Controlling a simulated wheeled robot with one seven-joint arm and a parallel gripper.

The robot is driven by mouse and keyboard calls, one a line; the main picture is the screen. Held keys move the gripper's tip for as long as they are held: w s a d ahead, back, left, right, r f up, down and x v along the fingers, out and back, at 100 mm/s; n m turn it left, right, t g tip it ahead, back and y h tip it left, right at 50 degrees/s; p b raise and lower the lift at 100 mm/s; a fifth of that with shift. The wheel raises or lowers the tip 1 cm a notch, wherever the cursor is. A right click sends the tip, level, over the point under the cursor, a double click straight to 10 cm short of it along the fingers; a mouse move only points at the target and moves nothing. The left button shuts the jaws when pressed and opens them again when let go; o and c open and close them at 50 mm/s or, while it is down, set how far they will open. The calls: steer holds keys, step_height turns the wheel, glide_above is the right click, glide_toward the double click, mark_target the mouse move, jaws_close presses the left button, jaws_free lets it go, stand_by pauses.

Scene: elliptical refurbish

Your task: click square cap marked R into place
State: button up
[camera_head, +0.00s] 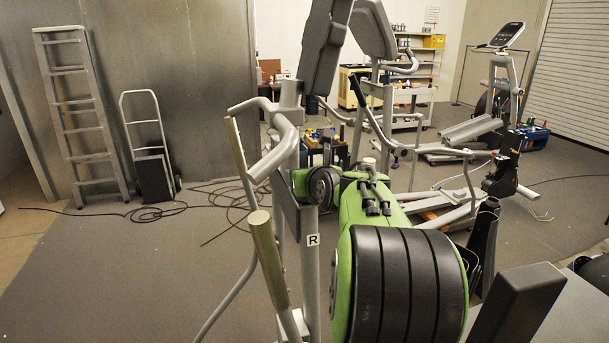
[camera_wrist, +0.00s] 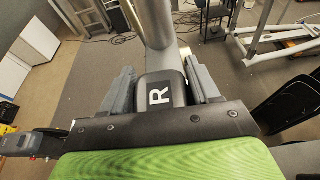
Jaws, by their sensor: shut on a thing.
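A dark square cap with a white R label (camera_wrist: 160,95) sits between the two grey fingers of my gripper (camera_wrist: 160,88) in the wrist view. The fingers are shut on its left and right sides. A grey post (camera_wrist: 158,25) of the exercise machine rises just beyond the cap; I cannot tell whether they touch. In the head view, a white R label (camera_head: 313,240) shows on the grey upright (camera_head: 311,275) of the near machine. My green and black arm reaches to this upright, and the gripper and cap are not clearly visible there.
Grey handlebars with tan grips (camera_head: 266,250) stand left of the upright. A second machine (camera_head: 505,120) stands at the right. A ladder (camera_head: 80,110) and hand truck (camera_head: 150,150) lean at the left wall. Cables (camera_head: 155,212) lie on the otherwise open left floor.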

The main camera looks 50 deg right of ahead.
steer(key=o, duration=1.3)
steer(key=b+v, duration=0.1)
steer(key=v, duration=1.5)
steer(key=shift+w+d, duration=0.1)
